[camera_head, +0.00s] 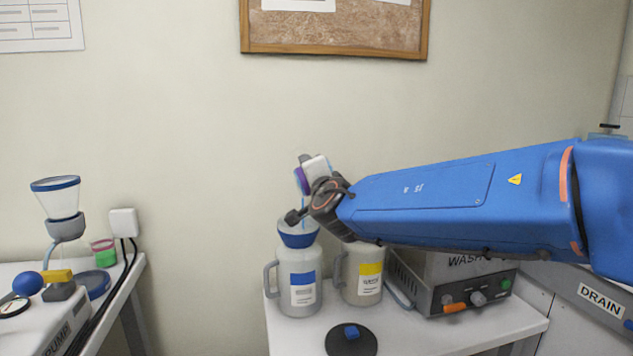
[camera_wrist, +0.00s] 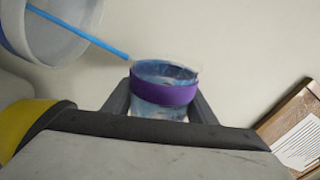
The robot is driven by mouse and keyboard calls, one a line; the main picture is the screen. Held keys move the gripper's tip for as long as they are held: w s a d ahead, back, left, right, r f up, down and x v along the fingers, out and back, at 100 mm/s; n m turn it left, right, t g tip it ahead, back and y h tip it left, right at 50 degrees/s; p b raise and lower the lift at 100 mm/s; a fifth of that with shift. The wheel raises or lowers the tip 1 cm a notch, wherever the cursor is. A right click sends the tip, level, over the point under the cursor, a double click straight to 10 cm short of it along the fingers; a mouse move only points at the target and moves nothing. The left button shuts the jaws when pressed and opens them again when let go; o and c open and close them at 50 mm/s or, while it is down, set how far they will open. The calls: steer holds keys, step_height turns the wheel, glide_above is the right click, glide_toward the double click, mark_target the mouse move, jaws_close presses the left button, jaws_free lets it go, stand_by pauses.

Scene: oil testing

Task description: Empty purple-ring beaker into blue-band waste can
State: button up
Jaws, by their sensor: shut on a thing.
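My gripper (camera_head: 318,190) is shut on the purple-ring beaker (camera_head: 301,181) and holds it tilted above the blue-band waste can (camera_head: 299,277). A funnel (camera_head: 298,236) with a blue rim sits in the can's mouth. In the wrist view, the clear beaker (camera_wrist: 164,72) is between the two fingers (camera_wrist: 160,106), with bluish liquid inside and its purple ring around the middle. A thin blue stream (camera_wrist: 85,33) runs from the beaker's lip into the funnel (camera_wrist: 48,38). In the head view, the gripper partly hides the beaker.
A yellow-band can (camera_head: 362,277) stands right beside the blue-band can, under my arm. A washing unit (camera_head: 450,282) is farther right. A black disc with a blue knob (camera_head: 351,340) lies in front. The left bench holds a pump (camera_head: 45,325) and a filter funnel (camera_head: 58,204).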

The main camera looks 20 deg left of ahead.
steer(key=shift+r, duration=1.95)
steer(key=m, duration=0.5)
steer(key=shift+r+m, duration=0.2)
steer(key=shift+m, duration=0.1)
steer(key=m, duration=0.5)
steer(key=shift+r+m, duration=0.2)
steer(key=shift+m, duration=0.1)
steer(key=m, duration=0.6)
steer(key=shift+r, duration=0.2)
steer(key=m, duration=0.5)
steer(key=shift+r, duration=0.2)
steer(key=shift+f, duration=0.1)
